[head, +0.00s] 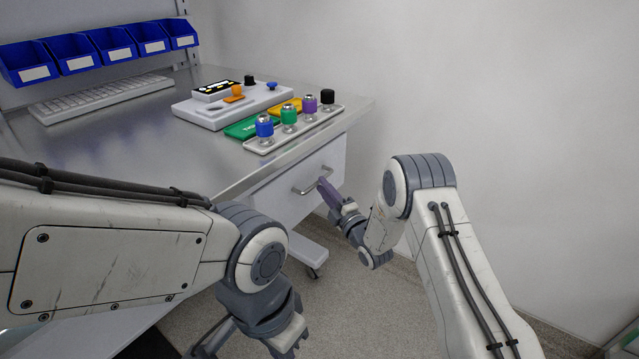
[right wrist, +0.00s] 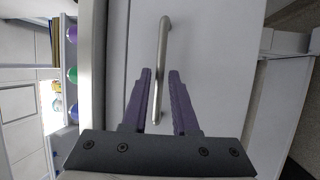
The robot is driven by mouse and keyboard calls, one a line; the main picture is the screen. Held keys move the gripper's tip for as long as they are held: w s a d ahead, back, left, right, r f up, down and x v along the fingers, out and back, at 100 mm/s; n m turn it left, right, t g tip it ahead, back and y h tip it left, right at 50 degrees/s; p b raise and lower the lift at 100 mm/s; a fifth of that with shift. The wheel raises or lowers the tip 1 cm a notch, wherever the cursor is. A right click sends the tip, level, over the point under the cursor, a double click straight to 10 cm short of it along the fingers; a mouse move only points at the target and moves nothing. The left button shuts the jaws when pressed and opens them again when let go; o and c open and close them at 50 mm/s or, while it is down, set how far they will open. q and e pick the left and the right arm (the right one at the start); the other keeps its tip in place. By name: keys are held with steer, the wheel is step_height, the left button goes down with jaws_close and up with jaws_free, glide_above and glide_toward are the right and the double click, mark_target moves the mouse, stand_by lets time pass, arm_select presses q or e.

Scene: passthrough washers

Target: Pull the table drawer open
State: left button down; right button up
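The table drawer (head: 285,196) is a pale front under the right end of the steel table (head: 215,165), and it looks flush with the table body. Its metal bar handle (head: 311,183) shows in front of it. My right gripper (head: 323,184) is at the handle. In the right wrist view, its two purple fingers (right wrist: 160,75) are open, one on each side of the handle (right wrist: 162,50), with a visible gap on both sides. My left gripper (head: 250,343) is low in the head view, away from the drawer and partly cut off by the frame.
A caster shelf (head: 290,252) stands below the drawer. Open floor (head: 350,290) lies in front of it.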

steer(key=shift+x, duration=1.5)
jaws_close()
